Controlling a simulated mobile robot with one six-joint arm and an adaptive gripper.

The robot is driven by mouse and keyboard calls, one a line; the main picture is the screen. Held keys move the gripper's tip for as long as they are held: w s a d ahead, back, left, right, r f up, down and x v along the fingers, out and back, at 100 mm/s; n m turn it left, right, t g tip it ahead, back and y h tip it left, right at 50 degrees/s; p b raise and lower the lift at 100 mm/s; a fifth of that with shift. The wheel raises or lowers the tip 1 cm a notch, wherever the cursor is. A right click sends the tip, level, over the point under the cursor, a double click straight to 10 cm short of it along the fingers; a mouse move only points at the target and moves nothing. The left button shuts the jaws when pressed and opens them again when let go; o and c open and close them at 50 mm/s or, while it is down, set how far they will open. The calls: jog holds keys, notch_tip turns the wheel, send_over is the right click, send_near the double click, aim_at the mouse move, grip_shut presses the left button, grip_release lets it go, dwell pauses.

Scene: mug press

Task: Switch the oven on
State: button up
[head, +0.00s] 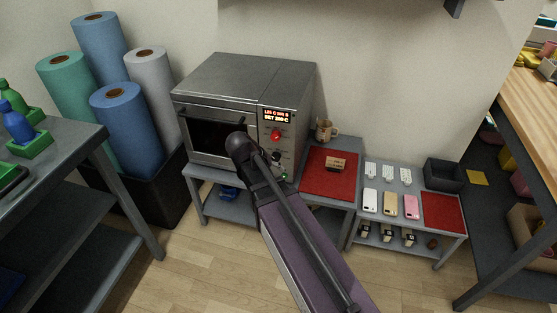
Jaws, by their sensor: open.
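The oven (215,83) is a grey metal box with a dark glass door (217,140) on its left and a control panel on its right. The door looks closed. The panel has a lit display (277,115) with red and white text, a red button (276,136), a dark knob (276,156) and a small green button or light (284,176) low down. My arm rises from the bottom of the view, and its dark rounded end part covers the door's lower right, beside the panel. I cannot make out any gripper fingers.
A red mat (325,185) with a small brown box (335,164) and a mug (325,130) are right of the oven. A low table (388,236) holds phones and a dark bin (443,174). Rolls (100,50) stand left. Open floor (190,270) lies in front.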

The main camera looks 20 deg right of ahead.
jog(key=s+r+y+p, duration=0.1)
jog(key=s+r+p, duration=0.2)
jog(key=r+p, duration=0.2)
jog(key=shift+d+r+n+g+y+p, duration=0.15)
jog(key=shift+d+n+g+y+p, duration=0.15)
jog(key=shift+d+g+y+p, duration=0.25)
jog(key=shift+s+a, duration=0.1)
jog(key=shift+s, duration=0.05)
dwell(0.5)
jog(key=shift+s+f+n+y, duration=0.6)
jog(key=shift+s+y, duration=1.65)
jog(key=shift+s, duration=1.15)
notch_tip(320, 180, up, 16)
jog(key=p, duration=1.6)
jog(key=shift+w+f, duration=0.15)
jog(key=shift+f, duration=0.05)
jog(key=shift+g, duration=0.25)
